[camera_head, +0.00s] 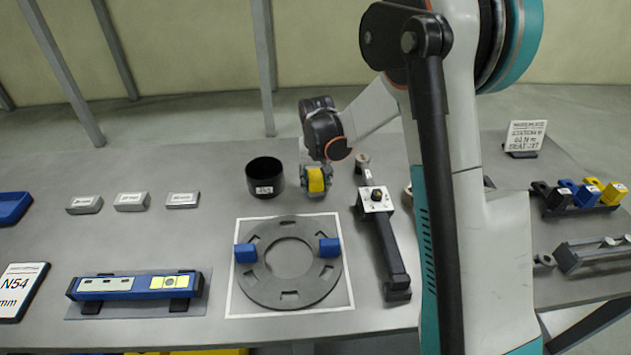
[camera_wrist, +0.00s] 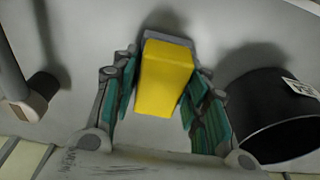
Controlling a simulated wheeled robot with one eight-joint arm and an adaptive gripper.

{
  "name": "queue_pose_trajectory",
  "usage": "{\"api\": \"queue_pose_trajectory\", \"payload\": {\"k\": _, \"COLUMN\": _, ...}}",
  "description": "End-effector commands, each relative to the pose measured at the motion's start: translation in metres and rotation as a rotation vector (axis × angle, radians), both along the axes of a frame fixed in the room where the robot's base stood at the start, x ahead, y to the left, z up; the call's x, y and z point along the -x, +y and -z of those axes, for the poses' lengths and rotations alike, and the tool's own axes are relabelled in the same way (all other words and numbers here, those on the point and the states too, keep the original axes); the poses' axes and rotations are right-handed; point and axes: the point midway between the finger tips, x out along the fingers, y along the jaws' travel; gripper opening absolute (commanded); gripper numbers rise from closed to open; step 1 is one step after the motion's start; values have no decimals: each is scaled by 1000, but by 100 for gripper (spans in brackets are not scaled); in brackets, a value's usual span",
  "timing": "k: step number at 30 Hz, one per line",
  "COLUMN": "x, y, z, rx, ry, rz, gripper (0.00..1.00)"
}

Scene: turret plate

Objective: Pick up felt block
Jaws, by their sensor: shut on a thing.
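A yellow block with a grey strip at its far end, which I take for the felt block (camera_wrist: 165,78), sits between the teal finger pads of my gripper (camera_wrist: 158,92) in the wrist view. The pads press on its two sides. In the head view the yellow block (camera_head: 316,180) shows at the end of my arm, with my gripper (camera_head: 317,187) pointing down around it, right of the black cup (camera_head: 265,178). I cannot tell whether the block touches the table or hangs just above it.
The black cup (camera_wrist: 270,115) is close on the right in the wrist view. A grey ring plate (camera_head: 262,290) with two blue blocks lies in front. A dark bar tool (camera_head: 390,245) lies to the right. Several grey blocks (camera_head: 132,201) stand at the left.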

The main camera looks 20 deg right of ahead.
Motion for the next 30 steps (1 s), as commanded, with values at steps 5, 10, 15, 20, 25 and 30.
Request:
{"api": "queue_pose_trajectory", "payload": {"k": 5, "x": 0, "y": 0, "z": -13, "rx": 0, "ry": 0, "rz": 0, "gripper": 12}}
{"api": "queue_pose_trajectory", "payload": {"k": 10, "x": 0, "y": 0, "z": -41, "rx": 0, "ry": 0, "rz": 0, "gripper": 12}}
{"api": "queue_pose_trajectory", "payload": {"k": 15, "x": 0, "y": 0, "z": -86, "rx": 0, "ry": 0, "rz": 0, "gripper": 12}}
{"api": "queue_pose_trajectory", "payload": {"k": 20, "x": 1, "y": 0, "z": -131, "rx": 0, "ry": 0, "rz": 0, "gripper": 12}}
{"api": "queue_pose_trajectory", "payload": {"k": 25, "x": 0, "y": 0, "z": -168, "rx": 0, "ry": 0, "rz": 0, "gripper": 12}}
{"api": "queue_pose_trajectory", "payload": {"k": 30, "x": 0, "y": 0, "z": -190, "rx": 0, "ry": 0, "rz": 0, "gripper": 12}}
